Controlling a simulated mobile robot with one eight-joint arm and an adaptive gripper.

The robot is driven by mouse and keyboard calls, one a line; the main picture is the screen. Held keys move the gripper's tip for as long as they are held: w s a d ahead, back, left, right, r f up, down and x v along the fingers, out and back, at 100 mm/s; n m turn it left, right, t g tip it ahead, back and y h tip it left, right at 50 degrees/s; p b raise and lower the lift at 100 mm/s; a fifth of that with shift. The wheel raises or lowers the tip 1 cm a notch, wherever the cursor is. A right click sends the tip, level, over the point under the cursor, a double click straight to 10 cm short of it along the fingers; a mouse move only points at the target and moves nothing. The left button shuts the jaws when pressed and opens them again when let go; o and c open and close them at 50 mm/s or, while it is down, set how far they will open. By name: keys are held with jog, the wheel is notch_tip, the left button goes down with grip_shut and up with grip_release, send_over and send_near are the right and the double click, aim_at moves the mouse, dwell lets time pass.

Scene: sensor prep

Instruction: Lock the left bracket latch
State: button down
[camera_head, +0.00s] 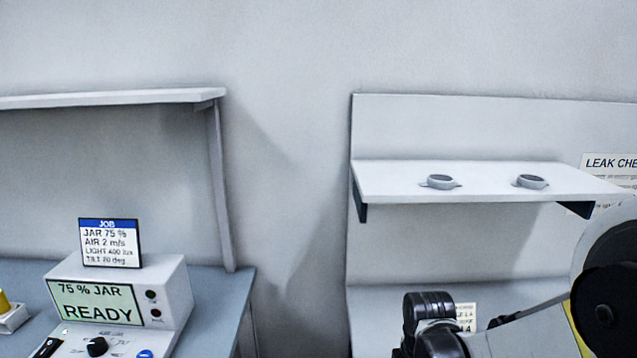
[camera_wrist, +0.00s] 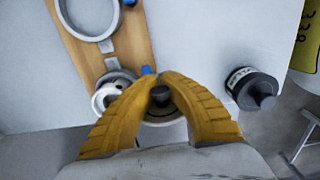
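My gripper (camera_wrist: 161,80) has two yellow fingers, drawn close together at the tips on either side of a small dark knob (camera_wrist: 160,97). They appear to be shut on it. The knob sits in the middle of a round pale-rimmed piece, partly hidden by the fingers. Beside it is a wood-coloured strip (camera_wrist: 80,45) carrying a white ring (camera_wrist: 88,14), a grey round fitting and small blue parts (camera_wrist: 147,70). I cannot tell which part is the left bracket latch. In the head view my arm is at the lower right, and the fingertips are not visible.
A dark cylinder with a label (camera_wrist: 252,90) stands right of the fingers. In the head view, two small round grey pieces (camera_head: 440,181) (camera_head: 531,181) sit apart on a white shelf (camera_head: 400,190). A console reading READY (camera_head: 120,300) and a JOB sign (camera_head: 110,243) stand on the left bench.

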jog(key=shift+s+a, duration=0.2)
jog(key=shift+a, duration=0.15)
dwell(0.3)
jog(key=shift+s+a, duration=0.1)
jog(key=shift+a, duration=0.1)
jog(key=shift+a, duration=0.25)
dwell(0.3)
jog(key=shift+a, duration=0.6)
dwell(0.7)
notch_tip(320, 180, up, 6)
jog(key=p, duration=0.4)
jog(key=shift+w, duration=0.4)
jog(key=shift+d, duration=0.1)
dwell(0.4)
